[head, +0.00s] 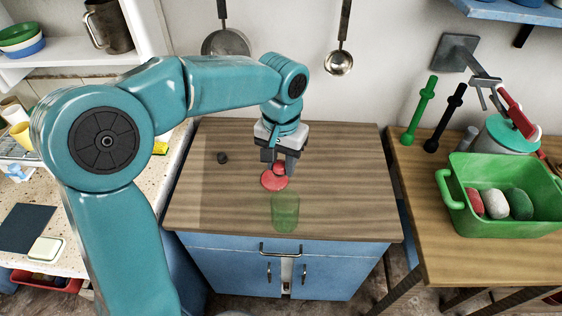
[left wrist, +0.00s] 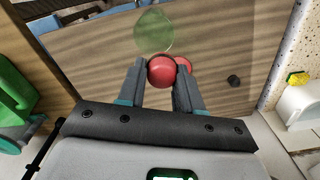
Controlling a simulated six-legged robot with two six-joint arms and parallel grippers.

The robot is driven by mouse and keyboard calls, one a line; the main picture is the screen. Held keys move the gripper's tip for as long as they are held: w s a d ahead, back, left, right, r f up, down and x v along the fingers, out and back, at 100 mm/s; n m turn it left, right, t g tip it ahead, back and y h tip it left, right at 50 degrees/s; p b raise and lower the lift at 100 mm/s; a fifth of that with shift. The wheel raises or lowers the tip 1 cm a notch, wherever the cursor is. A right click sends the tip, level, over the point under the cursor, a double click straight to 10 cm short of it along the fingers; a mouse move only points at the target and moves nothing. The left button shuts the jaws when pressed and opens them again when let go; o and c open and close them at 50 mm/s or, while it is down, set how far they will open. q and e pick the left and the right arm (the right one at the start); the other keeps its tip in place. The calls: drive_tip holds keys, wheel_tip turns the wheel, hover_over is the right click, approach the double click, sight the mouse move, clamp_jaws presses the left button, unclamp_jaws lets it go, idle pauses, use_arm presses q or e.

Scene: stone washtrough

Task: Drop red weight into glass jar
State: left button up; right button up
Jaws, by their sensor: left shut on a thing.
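My left gripper (head: 282,168) is low over the wooden top of the blue cabinet. Its fingers are shut on a rounded red weight (head: 279,168), which shows between the fingertips in the left wrist view (left wrist: 162,71). A flat red disc (head: 272,182) lies just below it; I cannot tell whether the two touch. In the left wrist view part of the disc (left wrist: 184,63) shows behind the weight. The greenish see-through glass jar (head: 285,212) stands on the cabinet top, nearer the front edge than the gripper; it also shows in the left wrist view (left wrist: 154,32). My right gripper is not in view.
A small dark knob-like thing (head: 222,157) lies left of the gripper. A green basin (head: 500,220) with several coloured lumps stands on the right table. A ladle (head: 339,62) and a pan (head: 226,45) hang behind. The cabinet top's right side is clear.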

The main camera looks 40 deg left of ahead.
sight(279, 178)
use_arm(q)
drive_tip(key=shift+s+f, duration=0.1)
drive_tip(key=shift+f, duration=0.1)
drive_tip(key=shift+s+a+f+b, duration=0.2)
drive_tip(key=shift+f+b, duration=0.15)
drive_tip(key=shift+b, duration=0.15)
drive_tip(key=f+b, duration=0.3)
drive_tip(key=f, duration=0.1)
drive_tip(key=shift+w+f+b, duration=0.2)
drive_tip(key=shift+b, duration=0.15)
drive_tip(key=shift+a+f, duration=0.1)
drive_tip(key=shift+f, duration=0.15)
drive_tip(key=o, duration=1.1)
